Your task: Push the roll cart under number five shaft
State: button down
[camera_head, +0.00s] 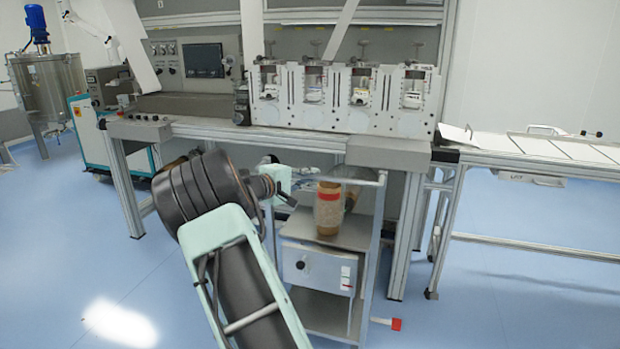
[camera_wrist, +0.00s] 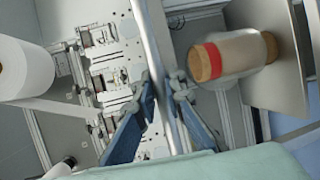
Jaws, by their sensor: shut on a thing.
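The roll cart (camera_head: 317,233) is a grey metal cart with a drawer, standing in front of the machine bench. In the head view my gripper is at the cart's left side, partly hidden by my wrist. The number five shaft cannot be picked out; no shaft numbers are readable.
The web converter bench (camera_head: 390,153) with several white stations (camera_head: 340,98) stands behind the cart. A conveyor table (camera_head: 540,150) is at right. A red-tipped caster pedal (camera_head: 396,324) juts from the cart.

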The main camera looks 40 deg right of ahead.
jog(key=shift+w+d+r, duration=0.1)
jog(key=shift+w+r, duration=0.05)
jog(key=shift+r, duration=0.1)
jog(key=c, duration=2.3)
grip_release()
jog(key=o, duration=0.3)
jog(key=shift+d+f, duration=0.1)
jog(key=shift+f, duration=0.1)
jog(key=shift+o, duration=0.2)
jog(key=v, duration=1.2)
jog(key=shift+f, duration=0.1)
